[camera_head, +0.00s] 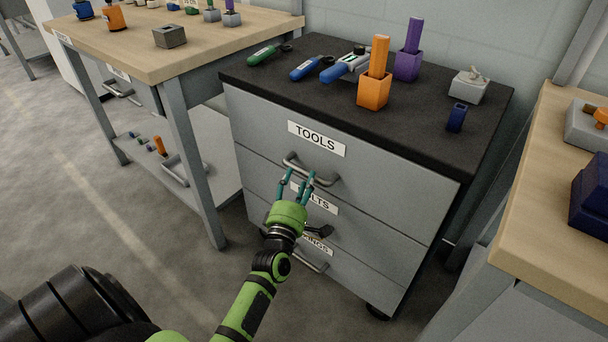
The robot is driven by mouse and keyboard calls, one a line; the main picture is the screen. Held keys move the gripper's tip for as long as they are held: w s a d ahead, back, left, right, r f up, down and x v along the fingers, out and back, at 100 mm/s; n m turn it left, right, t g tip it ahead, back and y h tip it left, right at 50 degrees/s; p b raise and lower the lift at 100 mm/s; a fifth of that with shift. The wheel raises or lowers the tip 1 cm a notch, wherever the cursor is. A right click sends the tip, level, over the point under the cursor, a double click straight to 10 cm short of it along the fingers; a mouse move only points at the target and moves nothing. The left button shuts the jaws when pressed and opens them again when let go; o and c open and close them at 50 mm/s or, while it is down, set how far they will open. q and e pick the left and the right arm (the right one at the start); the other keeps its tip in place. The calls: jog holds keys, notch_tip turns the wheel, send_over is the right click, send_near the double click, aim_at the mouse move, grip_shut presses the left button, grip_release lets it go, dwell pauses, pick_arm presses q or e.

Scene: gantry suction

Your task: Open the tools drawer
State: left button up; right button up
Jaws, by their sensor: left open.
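The tools drawer (350,187) is the top drawer of a grey cabinet with a black top. It looks closed, flush with the drawers below. Its white TOOLS label (316,138) sits above a curved metal handle (325,178). My left gripper (297,177) is open, its two teal fingers pointing up at the handle's left part. The fingertips are close to the handle; I cannot tell whether they touch it. The gripper partly hides the labels of the two lower drawers. My right gripper is not in view.
The black cabinet top (300,80) carries pliers, an orange block holder (375,90), a purple one (408,64) and a small blue block (457,117). Wooden workbenches stand at left (130,45) and right (550,210). The floor before the cabinet is clear.

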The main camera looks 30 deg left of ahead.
aim_at(303, 174)
pick_arm(q)
jog(key=shift+x, duration=1.9)
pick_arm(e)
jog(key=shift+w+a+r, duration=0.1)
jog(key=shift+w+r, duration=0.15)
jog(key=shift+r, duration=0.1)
pick_arm(q)
grip_shut()
